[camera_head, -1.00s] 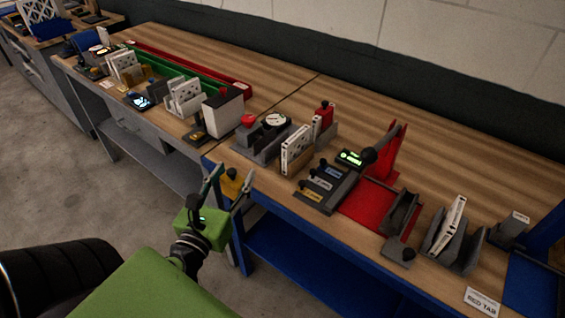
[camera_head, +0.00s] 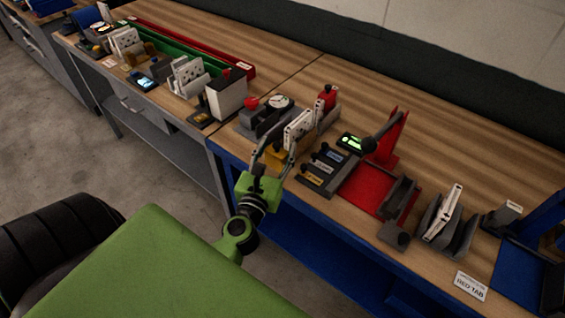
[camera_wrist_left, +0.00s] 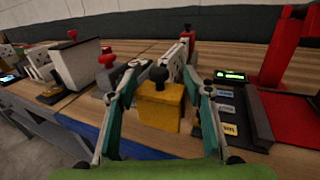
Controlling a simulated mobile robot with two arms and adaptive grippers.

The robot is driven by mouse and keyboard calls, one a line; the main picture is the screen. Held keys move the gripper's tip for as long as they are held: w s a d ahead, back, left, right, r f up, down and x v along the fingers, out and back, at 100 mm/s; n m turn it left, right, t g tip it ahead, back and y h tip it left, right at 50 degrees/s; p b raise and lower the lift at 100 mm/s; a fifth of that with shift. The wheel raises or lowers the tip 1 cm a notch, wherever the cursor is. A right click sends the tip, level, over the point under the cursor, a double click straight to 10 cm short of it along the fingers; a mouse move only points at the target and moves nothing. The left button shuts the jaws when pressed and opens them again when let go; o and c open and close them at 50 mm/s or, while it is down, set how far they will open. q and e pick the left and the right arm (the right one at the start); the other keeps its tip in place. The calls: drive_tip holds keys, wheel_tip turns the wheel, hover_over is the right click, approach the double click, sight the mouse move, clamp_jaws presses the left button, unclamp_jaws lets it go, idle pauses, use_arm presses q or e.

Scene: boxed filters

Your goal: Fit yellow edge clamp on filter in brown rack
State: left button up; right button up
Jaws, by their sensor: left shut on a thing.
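The yellow edge clamp (camera_head: 275,156) is a block with a dark round knob on top. My left gripper (camera_head: 277,148) is shut on it, over the front edge of the bench. The left wrist view shows the clamp (camera_wrist_left: 160,108) upright between the two fingers. A white perforated filter (camera_head: 299,127) stands on edge just behind the clamp, in a dull brown rack (camera_head: 325,119). The filter's near end is partly hidden by the clamp and fingers; I cannot tell whether clamp and filter touch. My right gripper is out of view.
A grey fixture with a round dial (camera_head: 281,102) stands left of the filter. A dark panel with labelled buttons (camera_head: 323,172) and a lit green display (camera_head: 350,142) stand right. Farther right are a red mat (camera_head: 372,190) and a grey holder with another filter (camera_head: 444,212).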

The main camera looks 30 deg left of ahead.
sight(279, 167)
use_arm(q)
drive_tip(key=shift+w+d+f, duration=0.2)
drive_tip(key=shift+w+f, duration=0.2)
drive_tip(key=shift+f, duration=0.25)
drive_tip(key=shift+w+d+f+b, duration=0.1)
drive_tip(key=shift+w+f+b, duration=0.05)
drive_tip(key=shift+f+b, duration=0.7)
drive_tip(key=shift+w+d+f+b, duration=0.15)
drive_tip(key=shift+f+b, duration=0.45)
drive_tip(key=shift+f, duration=0.35)
drive_tip(key=shift+c, duration=0.2)
drive_tip(key=shift+a, duration=0.1)
drive_tip(key=shift+f, duration=0.15)
drive_tip(key=o, duration=0.7)
drive_tip(key=shift+f, duration=0.1)
drive_tip(key=o, duration=0.5)
drive_tip(key=shift+c, duration=0.2)
